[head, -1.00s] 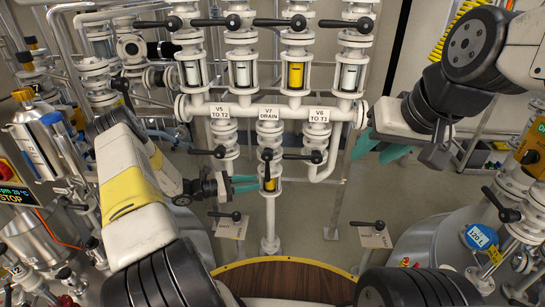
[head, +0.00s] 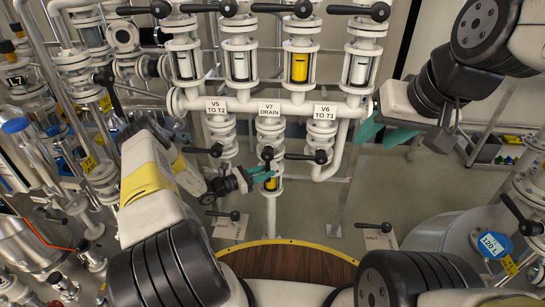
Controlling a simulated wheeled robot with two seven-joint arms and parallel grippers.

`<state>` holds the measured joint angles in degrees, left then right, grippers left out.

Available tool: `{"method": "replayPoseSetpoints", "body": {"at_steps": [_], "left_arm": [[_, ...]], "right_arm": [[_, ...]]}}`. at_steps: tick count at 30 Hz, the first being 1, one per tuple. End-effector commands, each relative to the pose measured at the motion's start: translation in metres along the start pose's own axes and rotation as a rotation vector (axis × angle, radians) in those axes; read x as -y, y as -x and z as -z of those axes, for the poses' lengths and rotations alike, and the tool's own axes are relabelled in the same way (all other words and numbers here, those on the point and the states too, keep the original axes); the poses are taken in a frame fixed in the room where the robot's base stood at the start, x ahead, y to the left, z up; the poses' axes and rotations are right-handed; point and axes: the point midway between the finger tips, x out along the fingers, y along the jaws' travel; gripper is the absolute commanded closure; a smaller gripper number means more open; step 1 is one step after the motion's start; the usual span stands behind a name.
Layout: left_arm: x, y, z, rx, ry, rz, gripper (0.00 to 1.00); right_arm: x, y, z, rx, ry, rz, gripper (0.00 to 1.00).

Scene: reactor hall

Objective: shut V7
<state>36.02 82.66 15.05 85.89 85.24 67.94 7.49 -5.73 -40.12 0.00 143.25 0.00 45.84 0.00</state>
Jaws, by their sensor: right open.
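The V7 DRAIN label (head: 269,108) is on the middle branch under the white manifold. Below it, the black V7 lever (head: 267,154) points down and towards me, in line with its pipe. My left gripper (head: 268,174) comes in from the left, its teal fingers at the lower end of this lever, in front of the yellow-filled sight glass. I cannot tell whether they touch the lever or how far apart they are. My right gripper (head: 378,130) is open and empty, right of the V6 branch.
The V5 lever (head: 207,151) and V6 lever (head: 308,156) lie crosswise on either side of V7. More black levers line the top. Two small signs with levers, one marked SPLIT (head: 378,236), stand lower down. A round wooden top (head: 290,262) is in front.

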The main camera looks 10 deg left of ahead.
Motion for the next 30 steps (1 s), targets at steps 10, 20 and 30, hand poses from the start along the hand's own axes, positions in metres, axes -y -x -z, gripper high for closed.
{"method": "replayPoseSetpoints", "body": {"at_steps": [10, 20, 30], "left_arm": [[-0.0002, -0.0117, -0.0002, 0.000, 0.000, -0.001, 0.71], [-0.0004, -0.0115, -0.0004, 0.000, 0.000, -0.001, 1.00], [-0.0006, -0.0113, -0.0005, 0.000, -0.001, -0.001, 1.00]], "right_arm": [[0.0000, -0.0001, 0.0000, 0.000, 0.000, 0.000, 0.58], [0.0000, -0.0001, 0.0000, 0.000, 0.000, 0.000, 0.58], [0.0000, -0.0001, 0.0000, 0.000, 0.000, 0.000, 0.58]]}}
